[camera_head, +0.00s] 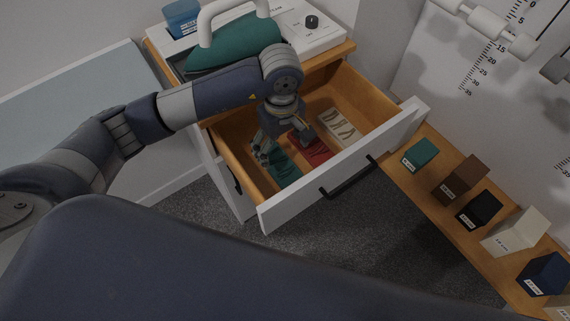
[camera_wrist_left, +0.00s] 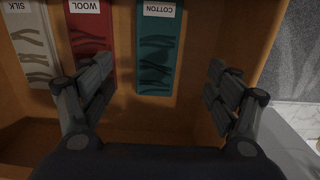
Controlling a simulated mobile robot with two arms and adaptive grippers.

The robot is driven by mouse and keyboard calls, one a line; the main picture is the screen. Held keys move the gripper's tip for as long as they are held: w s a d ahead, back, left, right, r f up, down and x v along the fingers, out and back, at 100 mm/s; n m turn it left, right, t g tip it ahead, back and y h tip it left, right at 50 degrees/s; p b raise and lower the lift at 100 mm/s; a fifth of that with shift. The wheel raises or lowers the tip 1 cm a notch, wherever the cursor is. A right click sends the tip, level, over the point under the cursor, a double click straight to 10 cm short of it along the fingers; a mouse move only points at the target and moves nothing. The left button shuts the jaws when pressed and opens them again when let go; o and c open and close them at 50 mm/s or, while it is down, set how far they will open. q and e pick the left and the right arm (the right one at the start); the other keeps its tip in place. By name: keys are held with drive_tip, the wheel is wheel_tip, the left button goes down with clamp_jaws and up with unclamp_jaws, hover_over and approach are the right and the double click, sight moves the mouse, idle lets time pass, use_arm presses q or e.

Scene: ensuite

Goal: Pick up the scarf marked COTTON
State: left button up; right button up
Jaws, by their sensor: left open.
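The scarf marked COTTON is teal and lies flat in the open drawer; it shows in the head view (camera_head: 285,171) and in the left wrist view (camera_wrist_left: 157,60), where its label is readable upside down. My left gripper (camera_head: 284,148) reaches down into the drawer over the scarves, open and empty. In the left wrist view my left gripper's fingers (camera_wrist_left: 160,86) stand wide apart, one on each side of the teal scarf's near end. The arm and gripper hide part of the scarf in the head view. My right gripper is not in view.
The red WOOL scarf (camera_wrist_left: 89,32) and pale SILK scarf (camera_wrist_left: 32,42) lie beside the teal one. The drawer's white front (camera_head: 345,165) and wooden walls surround them. Several small labelled boxes stand on a wooden shelf (camera_head: 425,190) at right.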

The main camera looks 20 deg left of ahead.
use_arm(q)
hover_over(284, 169)
drive_tip(key=f, duration=0.4)
drive_tip(key=shift+s+a+f+p, duration=0.15)
drive_tip(key=shift+s+f+p, duration=0.15)
drive_tip(key=shift+p, duration=0.1)
drive_tip(key=shift+f, duration=0.35)
drive_tip(key=f, duration=0.1)
drive_tip(key=f+p, duration=0.1)
drive_tip(key=f, duration=0.2)
drive_tip(key=shift+w+f, duration=0.25)
drive_tip(key=shift+f, duration=0.55)
drive_tip(key=c, duration=1.2)
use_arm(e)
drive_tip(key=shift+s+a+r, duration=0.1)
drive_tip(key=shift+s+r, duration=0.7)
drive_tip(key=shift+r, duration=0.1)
